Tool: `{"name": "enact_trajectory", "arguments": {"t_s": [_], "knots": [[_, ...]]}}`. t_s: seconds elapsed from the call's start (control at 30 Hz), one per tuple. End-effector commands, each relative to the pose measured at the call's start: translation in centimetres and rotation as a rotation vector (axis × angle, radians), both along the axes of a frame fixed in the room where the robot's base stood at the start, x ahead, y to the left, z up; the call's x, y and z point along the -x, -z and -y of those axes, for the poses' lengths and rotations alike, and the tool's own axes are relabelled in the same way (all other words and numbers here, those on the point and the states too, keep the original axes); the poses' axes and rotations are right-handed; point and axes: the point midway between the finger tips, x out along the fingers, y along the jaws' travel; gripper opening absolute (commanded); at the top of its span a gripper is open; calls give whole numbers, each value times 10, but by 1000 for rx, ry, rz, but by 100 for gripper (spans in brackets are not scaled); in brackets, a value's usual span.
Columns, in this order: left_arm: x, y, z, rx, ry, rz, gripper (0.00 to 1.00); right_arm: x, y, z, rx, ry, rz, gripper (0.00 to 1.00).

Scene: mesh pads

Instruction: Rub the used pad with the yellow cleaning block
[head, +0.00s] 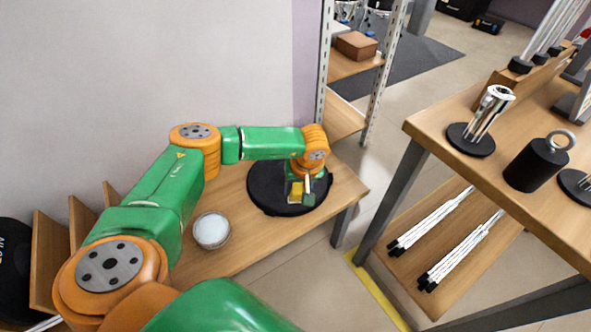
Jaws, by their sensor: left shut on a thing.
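A round black pad (262,184) lies on the low wooden table (270,237), near its right end. My left arm reaches over from the left, and my left gripper (302,192) points down over the right part of the pad. It is shut on the yellow cleaning block (296,191), which shows as a small yellow patch between the gripper's dark parts. The block is low over the pad; I cannot tell whether it touches it. The wrist hides part of the pad's far side. My right gripper is not in view.
A round dish with pale contents (212,231) stands on the table left of the pad. Wooden dividers (57,262) stand at the far left. A taller wooden table (440,127) with a black weight (540,162) is at the right, across a gap of floor. A wall is behind.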

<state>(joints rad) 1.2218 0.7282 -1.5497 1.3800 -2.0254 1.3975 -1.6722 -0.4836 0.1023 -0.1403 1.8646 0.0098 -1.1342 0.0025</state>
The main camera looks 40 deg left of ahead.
Motion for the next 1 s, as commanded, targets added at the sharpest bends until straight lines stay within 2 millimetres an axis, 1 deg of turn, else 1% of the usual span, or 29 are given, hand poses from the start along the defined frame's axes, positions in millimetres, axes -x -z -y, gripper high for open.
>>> {"name": "enact_trajectory", "arguments": {"t_s": [0.03, 0.1, 0.27, 0.4, 0.47, 0.6, 0.67, 1.0], "knots": [[1, -14, 2, 0, 1, 0, 0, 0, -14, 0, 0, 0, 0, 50], [1, -21, 4, 0, 0, 0, 0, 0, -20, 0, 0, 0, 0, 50], [2, -18, 4, 0, -1, 2, 0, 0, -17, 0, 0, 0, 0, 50], [2, -19, 5, 1, 0, 1, 0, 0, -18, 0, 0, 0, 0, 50], [2, -24, 5, 0, 0, 1, 0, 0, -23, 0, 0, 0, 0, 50], [3, -43, 9, 1, 2, 2, 0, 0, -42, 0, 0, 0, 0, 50], [4, -49, 11, 0, 0, 1, 0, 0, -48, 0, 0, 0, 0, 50], [4, -46, 11, 0, -1, 2, 0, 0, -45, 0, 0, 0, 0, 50]]}}
